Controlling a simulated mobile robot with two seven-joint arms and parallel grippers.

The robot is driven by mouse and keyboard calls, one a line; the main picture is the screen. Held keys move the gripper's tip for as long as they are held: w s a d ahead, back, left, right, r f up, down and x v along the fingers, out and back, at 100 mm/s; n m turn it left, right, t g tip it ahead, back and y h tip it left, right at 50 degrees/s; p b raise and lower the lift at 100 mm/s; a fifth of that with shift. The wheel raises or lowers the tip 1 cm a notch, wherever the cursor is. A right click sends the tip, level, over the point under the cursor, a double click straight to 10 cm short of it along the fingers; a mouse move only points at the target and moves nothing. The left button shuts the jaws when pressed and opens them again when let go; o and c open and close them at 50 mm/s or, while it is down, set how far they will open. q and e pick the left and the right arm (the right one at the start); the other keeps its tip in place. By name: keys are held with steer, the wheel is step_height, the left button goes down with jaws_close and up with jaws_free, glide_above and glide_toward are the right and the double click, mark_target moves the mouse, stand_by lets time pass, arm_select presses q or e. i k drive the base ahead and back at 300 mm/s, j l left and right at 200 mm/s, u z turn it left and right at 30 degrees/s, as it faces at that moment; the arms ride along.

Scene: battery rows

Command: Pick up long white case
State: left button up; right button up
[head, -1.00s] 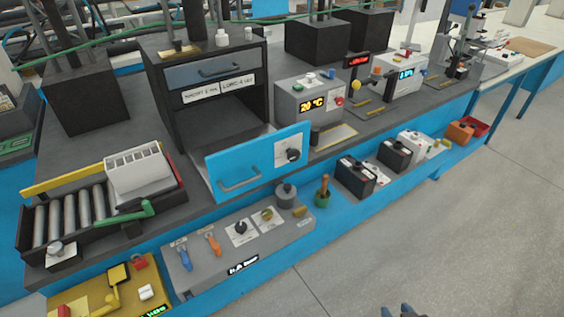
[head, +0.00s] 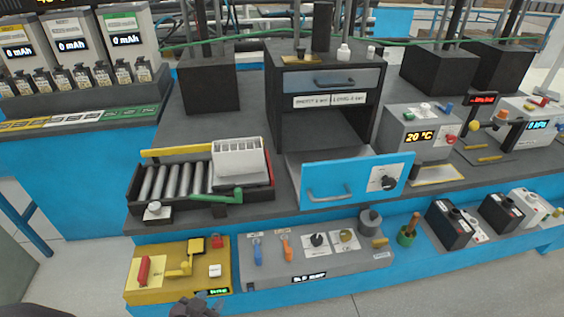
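A white case (head: 238,158) with a slotted top sits on the right end of the roller conveyor (head: 133,200), beside a green lever (head: 216,197). A smaller white case (head: 527,206) stands in the row of dark batteries on the blue lower ledge at the far right. I cannot tell which of the two is meant. My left gripper (head: 194,307) shows only as a dark tip at the bottom edge, in front of the yellow control box and well apart from both cases. Its fingers are not clear. My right gripper is out of view.
A yellow control box (head: 140,283) and a grey switch panel (head: 300,270) line the front ledge. Dark batteries (head: 447,224) stand at the right. Charging units (head: 75,45) are at the back left.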

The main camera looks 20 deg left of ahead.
mark_target(244, 156)
steer(key=k+j+u, duration=0.1)
steer(key=j+u, duration=0.25)
steer(key=j, duration=3.3)
steer(key=i+l, duration=0.1)
steer(key=l, duration=0.25)
steer(key=i+l, duration=0.1)
steer(key=l, duration=0.25)
